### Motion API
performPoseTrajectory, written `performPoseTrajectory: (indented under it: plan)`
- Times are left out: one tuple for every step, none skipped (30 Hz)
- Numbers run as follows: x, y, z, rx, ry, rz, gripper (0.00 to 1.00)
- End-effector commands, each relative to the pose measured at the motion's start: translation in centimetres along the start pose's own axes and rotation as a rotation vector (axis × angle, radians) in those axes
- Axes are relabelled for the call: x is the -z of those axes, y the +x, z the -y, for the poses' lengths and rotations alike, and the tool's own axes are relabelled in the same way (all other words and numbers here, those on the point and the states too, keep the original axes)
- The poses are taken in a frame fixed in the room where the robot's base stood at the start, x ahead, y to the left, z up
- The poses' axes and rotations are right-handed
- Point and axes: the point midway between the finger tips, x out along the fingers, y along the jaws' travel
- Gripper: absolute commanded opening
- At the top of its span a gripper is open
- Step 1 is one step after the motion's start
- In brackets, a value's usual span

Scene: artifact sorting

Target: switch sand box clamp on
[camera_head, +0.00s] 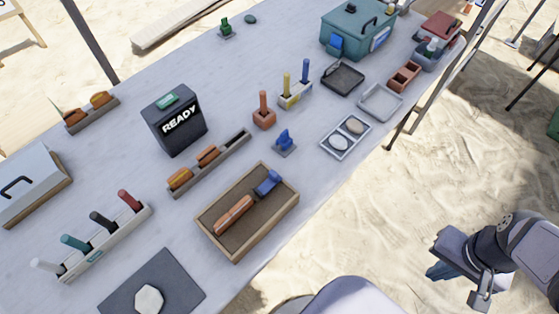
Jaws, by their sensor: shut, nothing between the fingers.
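A wooden sand box (213,235) with a brown sandy floor lies on the grey table near its front edge. A blue clamp (268,183) is at the box's right end. A brown-orange piece (234,214) lies in the box, left of the clamp. I cannot tell the clamp's on or off position at this size. My gripper (439,271) is at the lower right, off the table and over the sand, well away from the box. Its blue fingers look shut and hold nothing.
A black READY box (178,125) and a long grey tray (225,153) with brown pieces stand behind the sand box. A small blue piece (285,141) and a grey tray (337,146) with two stones are to its right. A rack (105,245) is at left.

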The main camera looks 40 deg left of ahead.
Motion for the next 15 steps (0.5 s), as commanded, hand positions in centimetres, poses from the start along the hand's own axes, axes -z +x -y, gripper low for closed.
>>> performPoseTrajectory:
  plan:
    - [-0.3,-0.7,0.8,-0.001,-0.038,0.02,0.0]
    - [-0.6,-0.8,1.3,-0.002,-0.061,0.035,0.0]
    - [-1.1,-0.9,2.0,-0.004,-0.095,0.059,0.0]
    - [-1.5,-1.0,2.5,-0.006,-0.123,0.08,0.0]
    - [-2.0,-1.0,3.1,-0.009,-0.153,0.102,0.0]
    - [-2.7,-1.1,3.8,-0.015,-0.193,0.136,0.0]
    - [-3.2,-1.1,4.3,-0.02,-0.225,0.159,0.0]
    - [-3.4,-1.2,4.9,-0.026,-0.258,0.178,0.0]
    - [-3.4,-1.4,5.8,-0.033,-0.301,0.196,0.0]
    - [-3.2,-1.6,6.5,-0.038,-0.332,0.206,0.0]
    - [-3.0,-1.7,7.2,-0.043,-0.362,0.214,0.0]
    - [-2.5,-1.9,8.3,-0.048,-0.4,0.219,0.0]
    - [-2.1,-2.0,9.2,-0.05,-0.426,0.22,0.0]
    - [-1.6,-2.1,10.2,-0.052,-0.451,0.219,0.0]
    - [-0.9,-2.2,11.6,-0.053,-0.483,0.217,0.0]
